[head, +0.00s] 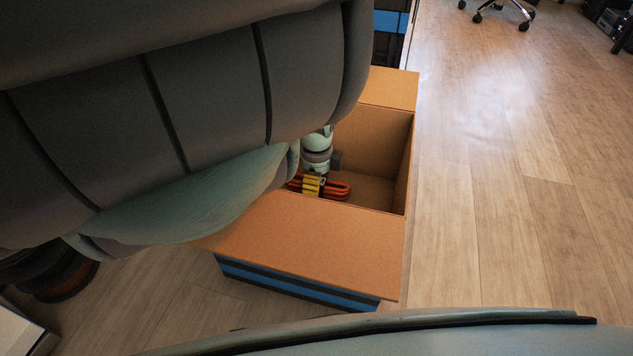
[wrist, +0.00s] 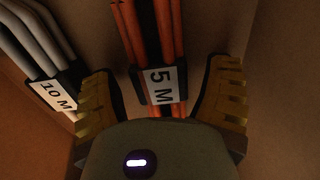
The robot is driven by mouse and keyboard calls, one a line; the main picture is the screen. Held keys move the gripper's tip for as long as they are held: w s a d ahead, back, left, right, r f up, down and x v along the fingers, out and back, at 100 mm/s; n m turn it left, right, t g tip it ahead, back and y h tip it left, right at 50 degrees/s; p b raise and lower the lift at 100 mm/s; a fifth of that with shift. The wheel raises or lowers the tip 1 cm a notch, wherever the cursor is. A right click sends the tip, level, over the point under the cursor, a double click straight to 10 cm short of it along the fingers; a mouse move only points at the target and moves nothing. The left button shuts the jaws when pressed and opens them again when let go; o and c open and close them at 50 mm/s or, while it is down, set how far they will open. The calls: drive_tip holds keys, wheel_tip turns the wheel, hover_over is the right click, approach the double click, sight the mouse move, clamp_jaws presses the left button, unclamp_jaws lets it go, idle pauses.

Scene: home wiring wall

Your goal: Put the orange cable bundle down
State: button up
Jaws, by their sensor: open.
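The orange cable bundle (head: 337,190) shows inside an open cardboard box (head: 310,238) in the head view, partly hidden by my gripper (head: 312,184). In the wrist view the orange cable bundle (wrist: 175,35) has a black band and a white "5 M" label, and runs between the yellow-padded fingers of my gripper (wrist: 165,98). The fingers are open, with a gap on each side of the bundle. I cannot tell exactly what the bundle rests on.
A grey cable bundle (wrist: 35,45) with a "10 M" label lies to the left in the wrist view. Box walls stand close around my gripper. Wooden floor (head: 510,200) is clear right of the box. An office chair (head: 497,12) is far back.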

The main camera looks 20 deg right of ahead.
wheel_tip(320, 180, up, 12)
drive_tip(key=p, duration=0.8)
drive_tip(key=shift+r, duration=0.15)
